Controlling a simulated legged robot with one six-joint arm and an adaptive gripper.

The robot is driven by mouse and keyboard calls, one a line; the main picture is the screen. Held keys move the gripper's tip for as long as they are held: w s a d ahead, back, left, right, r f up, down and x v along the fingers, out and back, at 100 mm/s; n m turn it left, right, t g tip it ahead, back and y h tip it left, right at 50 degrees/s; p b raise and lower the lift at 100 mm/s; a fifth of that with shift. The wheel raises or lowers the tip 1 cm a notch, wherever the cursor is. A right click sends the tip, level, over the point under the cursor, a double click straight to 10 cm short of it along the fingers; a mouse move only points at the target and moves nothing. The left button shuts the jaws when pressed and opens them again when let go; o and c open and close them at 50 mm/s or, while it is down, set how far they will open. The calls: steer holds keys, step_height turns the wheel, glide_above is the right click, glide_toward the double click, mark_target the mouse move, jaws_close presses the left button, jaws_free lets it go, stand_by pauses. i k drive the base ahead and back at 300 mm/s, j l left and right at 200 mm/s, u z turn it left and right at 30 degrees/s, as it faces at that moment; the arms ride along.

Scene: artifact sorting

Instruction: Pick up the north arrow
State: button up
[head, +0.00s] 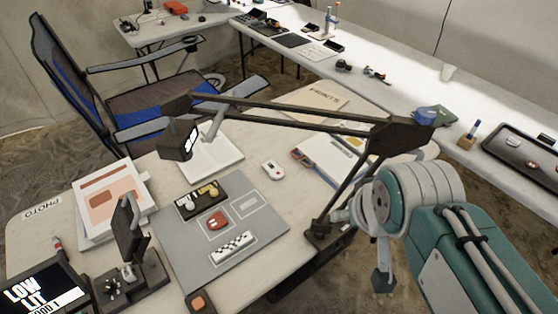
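I cannot pick out a north arrow for certain. Another white outline at the mat's right looks empty. My teal and white arm fills the lower right, beyond the mat's right side.
A dark jointed lamp (290,112) reaches across the table between my arm and the mat. A phone stand (130,235) and a LOW LIT screen (38,292) are at lower left.

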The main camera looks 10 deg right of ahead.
mark_target(273, 169)
steer(key=l+z, duration=0.55)
steer(key=l, duration=0.15)
steer(key=i+l, duration=0.15)
steer(key=l, duration=0.15)
steer(key=i+l, duration=0.2)
steer(key=i+l+u, duration=0.1)
steer(key=u, duration=0.25)
steer(key=i+l+u, duration=0.15)
steer(key=u, duration=0.25)
steer(key=i+l+u, duration=0.15)
steer(key=u, duration=0.2)
steer(key=i+l+u, duration=0.15)
steer(key=u, duration=0.15)
steer(key=i+l+u, duration=0.25)
steer(key=k+j, duration=0.05)
steer(key=j, duration=0.05)
